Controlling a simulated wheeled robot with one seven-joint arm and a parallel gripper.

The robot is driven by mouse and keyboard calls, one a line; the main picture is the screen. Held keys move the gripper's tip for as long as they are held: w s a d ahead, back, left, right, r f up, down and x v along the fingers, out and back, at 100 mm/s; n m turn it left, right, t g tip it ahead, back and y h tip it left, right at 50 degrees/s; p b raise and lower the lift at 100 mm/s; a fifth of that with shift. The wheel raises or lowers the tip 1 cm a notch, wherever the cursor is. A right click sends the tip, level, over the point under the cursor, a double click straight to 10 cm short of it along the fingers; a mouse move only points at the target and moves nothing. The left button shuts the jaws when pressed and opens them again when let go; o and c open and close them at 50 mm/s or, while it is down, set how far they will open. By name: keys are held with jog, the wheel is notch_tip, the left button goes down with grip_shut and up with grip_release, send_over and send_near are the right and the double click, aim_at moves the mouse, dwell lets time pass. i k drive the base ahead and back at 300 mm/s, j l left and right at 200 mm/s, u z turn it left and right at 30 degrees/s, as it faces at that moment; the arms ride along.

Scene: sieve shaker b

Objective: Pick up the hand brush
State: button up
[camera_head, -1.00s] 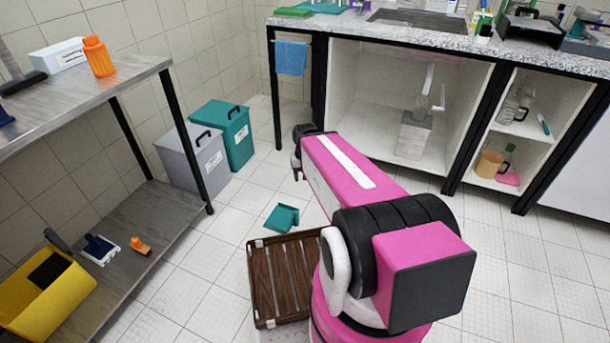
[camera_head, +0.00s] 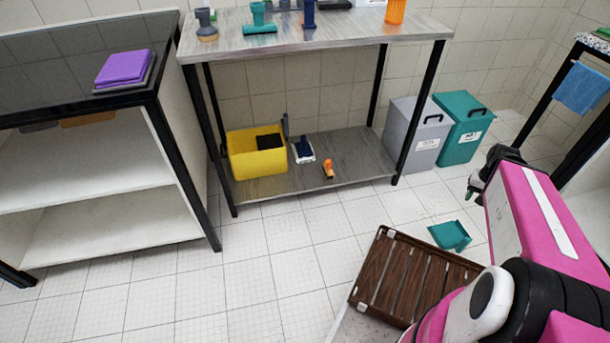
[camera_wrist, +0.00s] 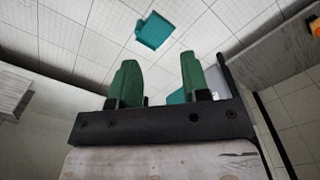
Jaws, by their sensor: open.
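I cannot tell for sure which thing is the hand brush. A blue brush-like thing with a white edge (camera_head: 303,150) lies on the lower shelf of the steel table, and a small orange one (camera_head: 328,169) lies just right of it. A teal dustpan (camera_head: 450,235) lies on the floor; it also shows in the wrist view (camera_wrist: 154,31). My gripper (camera_head: 474,187) is at the right in the head view, above the floor and away from the shelf. In the wrist view its green fingers (camera_wrist: 161,80) are apart with nothing held between them.
A yellow bin (camera_head: 258,162) stands on the lower shelf (camera_head: 265,188). A brown slatted crate (camera_head: 410,278) lies on the floor near my base. Grey (camera_head: 415,135) and teal (camera_head: 462,130) lidded bins stand right of the table. Table legs bound the shelf.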

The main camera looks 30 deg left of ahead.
aim_at(329, 170)
jog(key=u, duration=1.35)
jog(key=k+j, duration=0.3)
jog(key=k+j+z, duration=0.15)
jog(key=z, duration=1.4)
jog(key=j+z, duration=0.2)
jog(key=j, duration=0.5)
jog(key=j+z, duration=0.2)
jog(key=j, duration=0.5)
jog(key=j+z, duration=0.25)
jog(key=j, duration=0.5)
jog(key=k+j+z, duration=0.2)
jog(key=j, duration=0.45)
jog(key=i+j, duration=0.05)
jog(key=i, duration=0.05)
